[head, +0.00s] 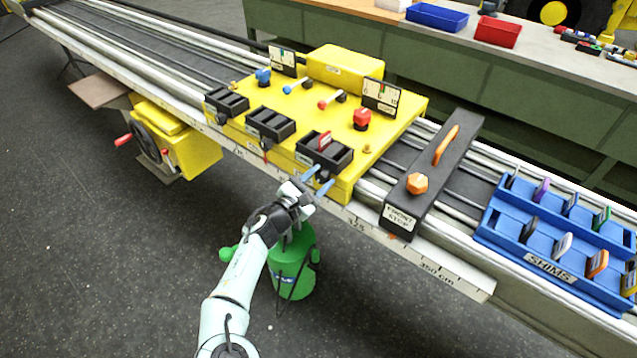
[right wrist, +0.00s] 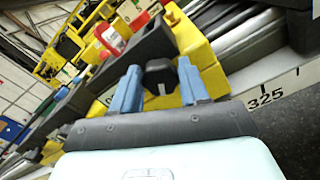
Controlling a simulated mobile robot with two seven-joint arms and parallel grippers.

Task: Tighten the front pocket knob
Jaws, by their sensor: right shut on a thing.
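The yellow carriage (head: 290,110) sits on the rail and carries several black pockets. The pocket nearest my right gripper (head: 318,180) is a black tray (head: 338,161) with a red piece (head: 325,140) standing in it; the red piece also shows in the right wrist view (right wrist: 110,40). A black knob (right wrist: 160,76) sticks out at the carriage's front side, below that pocket. My right gripper has its blue fingers (right wrist: 158,88) on both sides of the knob and is shut on it. In the head view the knob is mostly hidden by the fingers. My left gripper is not in view.
A black front stop block (head: 440,165) with an orange knob and handle stands on the rail to the right. A blue shim rack (head: 550,262) lies farther right. A green canister (head: 292,275) stands on the floor below my right gripper.

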